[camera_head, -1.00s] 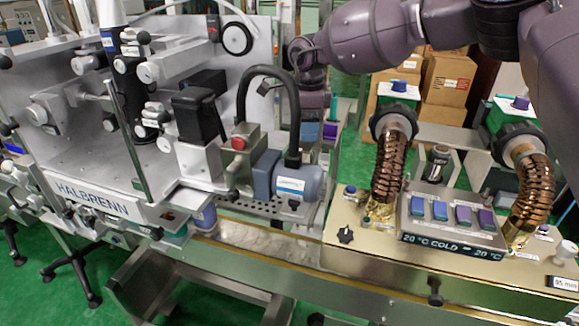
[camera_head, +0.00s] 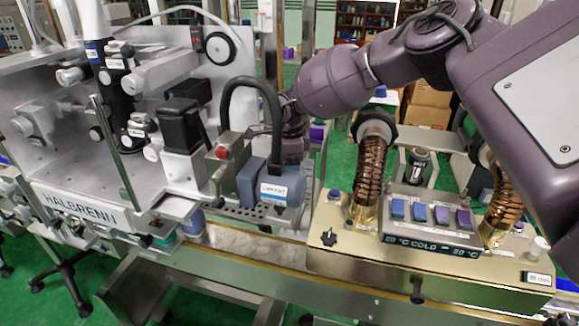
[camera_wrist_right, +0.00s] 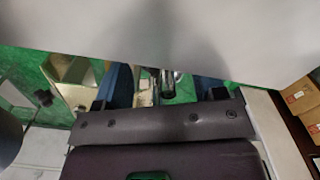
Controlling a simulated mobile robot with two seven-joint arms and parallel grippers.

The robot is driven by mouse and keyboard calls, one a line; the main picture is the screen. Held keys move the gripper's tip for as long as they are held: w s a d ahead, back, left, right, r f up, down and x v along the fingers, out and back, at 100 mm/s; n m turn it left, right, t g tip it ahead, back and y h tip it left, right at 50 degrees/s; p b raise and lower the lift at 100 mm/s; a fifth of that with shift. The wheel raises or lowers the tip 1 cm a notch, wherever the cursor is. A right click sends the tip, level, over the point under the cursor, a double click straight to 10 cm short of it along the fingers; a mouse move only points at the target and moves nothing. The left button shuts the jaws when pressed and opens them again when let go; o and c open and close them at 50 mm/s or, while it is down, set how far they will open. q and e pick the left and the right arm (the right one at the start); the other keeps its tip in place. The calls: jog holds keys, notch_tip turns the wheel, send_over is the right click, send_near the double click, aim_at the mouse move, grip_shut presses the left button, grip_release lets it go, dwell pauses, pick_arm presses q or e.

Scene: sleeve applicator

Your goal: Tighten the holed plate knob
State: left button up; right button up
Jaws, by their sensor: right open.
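The holed plate (camera_head: 245,213) is a grey perforated plate under the blue-grey motor (camera_head: 282,187). A small dark knob (camera_head: 218,203) shows at its left end; I cannot tell whether it is the plate's knob. My right arm comes in from the right and its wrist (camera_head: 292,120) is behind the motor and black hose, which hide the gripper's fingers in the head view. In the right wrist view my right gripper (camera_wrist_right: 163,88) is open, its blue fingers apart. A shiny metal rod with a dark end (camera_wrist_right: 168,84) shows between them; contact cannot be told. My left gripper is not in view.
The large labelling machine (camera_head: 75,200) fills the left. The gold heating unit (camera_head: 350,262) with copper hoses stands at right, below my right arm. In the wrist view a white panel (camera_wrist_right: 160,35) covers the top, and a dark knob (camera_wrist_right: 43,97) is at left.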

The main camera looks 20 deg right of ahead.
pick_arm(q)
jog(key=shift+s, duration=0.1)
pick_arm(e)
jog(key=shift+f, duration=0.65)
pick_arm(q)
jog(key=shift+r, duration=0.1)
pick_arm(e)
jog(key=shift+c, duration=0.5)
jog(key=c, duration=0.8)
jog(key=shift+m+b, duration=0.3)
jog(key=shift+m, duration=0.7)
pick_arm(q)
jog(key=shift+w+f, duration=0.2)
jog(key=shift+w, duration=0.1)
pick_arm(e)
jog(key=shift+m, duration=1.4)
jog(key=shift+r, duration=0.1)
jog(key=o, duration=0.9)
pick_arm(q)
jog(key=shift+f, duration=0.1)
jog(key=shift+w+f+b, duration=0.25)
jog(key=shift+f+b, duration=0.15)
jog(key=shift+b, duration=0.6)
pick_arm(e)
notch_tip(320, 180, up, 11)
